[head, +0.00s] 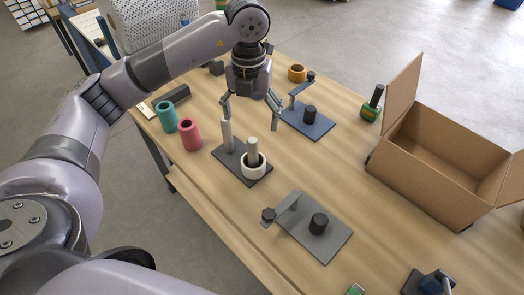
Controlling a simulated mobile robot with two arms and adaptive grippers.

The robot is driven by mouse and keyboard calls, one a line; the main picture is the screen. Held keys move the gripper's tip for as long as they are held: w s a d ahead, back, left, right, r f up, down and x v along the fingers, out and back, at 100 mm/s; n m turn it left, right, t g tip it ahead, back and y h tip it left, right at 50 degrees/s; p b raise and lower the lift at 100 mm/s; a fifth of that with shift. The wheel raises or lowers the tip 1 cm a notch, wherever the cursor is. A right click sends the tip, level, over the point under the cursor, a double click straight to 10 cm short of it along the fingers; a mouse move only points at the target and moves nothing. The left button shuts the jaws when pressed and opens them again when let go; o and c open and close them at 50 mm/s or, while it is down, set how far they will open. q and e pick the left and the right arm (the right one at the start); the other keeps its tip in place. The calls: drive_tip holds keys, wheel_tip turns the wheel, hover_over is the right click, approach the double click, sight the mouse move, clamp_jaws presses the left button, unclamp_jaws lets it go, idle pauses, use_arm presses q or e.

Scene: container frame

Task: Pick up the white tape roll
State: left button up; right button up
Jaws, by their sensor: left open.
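The white tape roll (264,168) sits around an upright grey post on a dark base plate (229,157) near the middle of the table. A second, taller light post stands on the same plate to its left. My left gripper (251,121) points down above this plate, with its two fingers spread wide and nothing between them. It appears higher than the posts and apart from the roll. My right gripper is not in view.
An open cardboard box (424,165) stands at the right. A blue fixture (308,123) and a grey fixture (318,238) carry black knobs. Teal (167,115) and pink (189,134) rolls stand at the left, an orange roll (297,73) at the back. Bare tabletop lies between the fixtures and box.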

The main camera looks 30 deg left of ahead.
sight(251, 144)
use_arm(q)
drive_tip(key=shift+w+f+p, duration=0.2)
drive_tip(key=shift+f+p, duration=0.15)
drive_tip(key=shift+f, duration=0.6)
drive_tip(key=f, duration=0.2)
drive_tip(key=f+p, duration=0.1)
drive_tip(key=f, duration=0.1)
drive_tip(key=s+f+p, duration=0.1)
drive_tip(key=f, duration=0.1)
drive_tip(key=shift+f, duration=0.4)
drive_tip(key=f, duration=0.2)
drive_tip(key=f+p, duration=0.1)
drive_tip(key=shift+w+f, duration=0.2)
drive_tip(key=shift+w, duration=0.1)
drive_tip(key=shift+w+f+p, duration=0.1)
drive_tip(key=shift+f+p, duration=0.25)
drive_tip(key=shift+p, duration=0.15)
drive_tip(key=f, duration=0.1)
drive_tip(key=f+p, duration=0.1)
drive_tip(key=f, duration=0.1)
drive_tip(key=shift+w+a+f, duration=0.2)
drive_tip(key=shift+w+f, duration=0.1)
drive_tip(key=shift+f, duration=0.35)
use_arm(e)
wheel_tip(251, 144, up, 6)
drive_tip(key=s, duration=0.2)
use_arm(q)
drive_tip(key=shift+c, duration=0.3)
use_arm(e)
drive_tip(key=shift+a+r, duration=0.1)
